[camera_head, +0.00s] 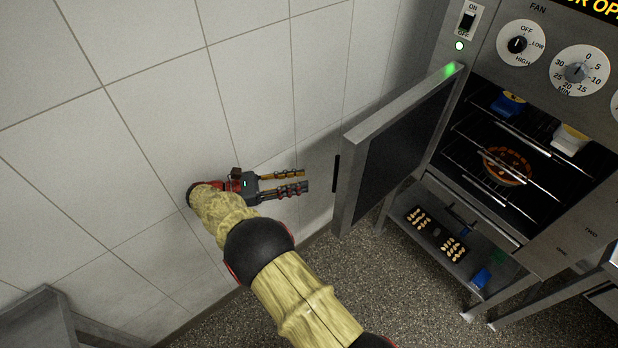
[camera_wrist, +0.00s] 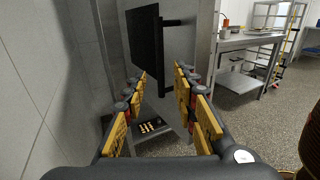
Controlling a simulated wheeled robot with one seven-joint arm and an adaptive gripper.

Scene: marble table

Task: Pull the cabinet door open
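The steel cabinet door (camera_head: 352,185) of the oven stands swung out from the front at a wide angle, its dark inner panel facing right. In the wrist view its outer face shows a dark window (camera_wrist: 142,40) and a black bar handle (camera_wrist: 162,60). The handle (camera_head: 336,174) shows in the head view as a thin black strip on the door's left side. My gripper (camera_head: 307,180) is open and empty, left of the handle and apart from it. In the wrist view my fingers (camera_wrist: 160,82) are spread, with the door beyond them.
The oven interior holds racks (camera_head: 470,150) with a round pie-like item (camera_head: 506,166). A dark tray (camera_head: 436,233) lies on the shelf below. A tiled wall (camera_head: 150,130) runs close behind my gripper. A steel table (camera_head: 45,320) stands at lower left.

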